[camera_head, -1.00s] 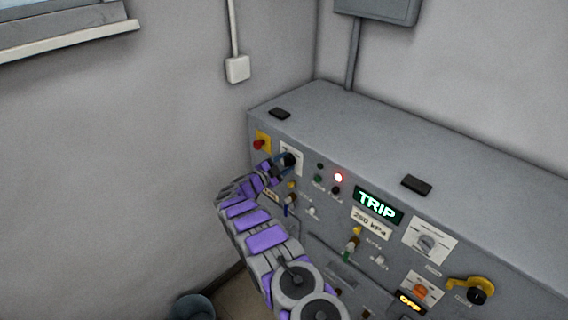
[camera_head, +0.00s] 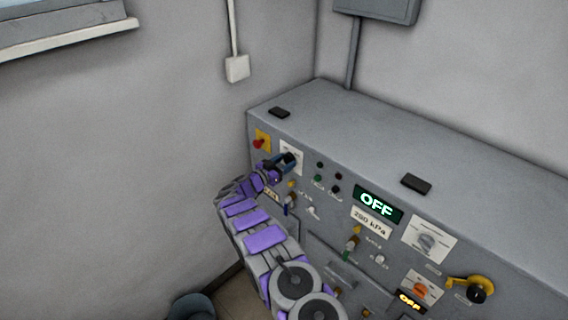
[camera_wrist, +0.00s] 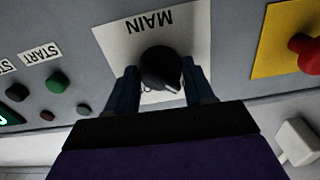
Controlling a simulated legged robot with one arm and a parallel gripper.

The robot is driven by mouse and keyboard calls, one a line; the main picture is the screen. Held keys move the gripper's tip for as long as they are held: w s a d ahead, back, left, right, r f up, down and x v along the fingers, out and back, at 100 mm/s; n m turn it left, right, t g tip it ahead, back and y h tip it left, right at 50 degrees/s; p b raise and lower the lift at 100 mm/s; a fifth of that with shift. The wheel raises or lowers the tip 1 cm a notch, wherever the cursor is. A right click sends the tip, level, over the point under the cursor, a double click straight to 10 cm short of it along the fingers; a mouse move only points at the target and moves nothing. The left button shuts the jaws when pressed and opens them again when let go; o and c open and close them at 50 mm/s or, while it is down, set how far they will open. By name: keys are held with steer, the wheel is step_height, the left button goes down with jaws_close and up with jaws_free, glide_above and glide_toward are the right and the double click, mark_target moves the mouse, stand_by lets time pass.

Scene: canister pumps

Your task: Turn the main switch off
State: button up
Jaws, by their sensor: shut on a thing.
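The main switch is a black round knob (camera_wrist: 160,68) on a white plate (camera_wrist: 112,40) marked MAIN, which appears upside down in the wrist view. A pale pointer mark shows on the knob's lower right edge. My gripper (camera_wrist: 160,85) has its two blue fingers on either side of the knob and is shut on it. In the head view my gripper (camera_head: 284,162) is at the white plate (camera_head: 291,147) at the panel's upper left, and it mostly hides the knob. The green display (camera_head: 377,204) reads OFF.
A red button on a yellow plate (camera_head: 262,141) is close left of the switch. Small green and red buttons (camera_head: 328,182) sit close right. A selector on a white plate (camera_head: 429,240) and a yellow-and-black handle (camera_head: 474,289) are farther right. Two black blocks lie on the cabinet top (camera_head: 340,125).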

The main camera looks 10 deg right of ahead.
steer(key=shift+a+n, duration=0.1)
steer(key=shift+n, duration=0.2)
stand_by(0.4)
steer(key=o, duration=0.9)
steer(key=shift+w+f, duration=0.15)
steer(key=shift+o, duration=0.7)
steer(key=v, duration=1.7)
steer(key=shift+a+p, duration=0.25)
steer(key=shift+p, duration=0.05)
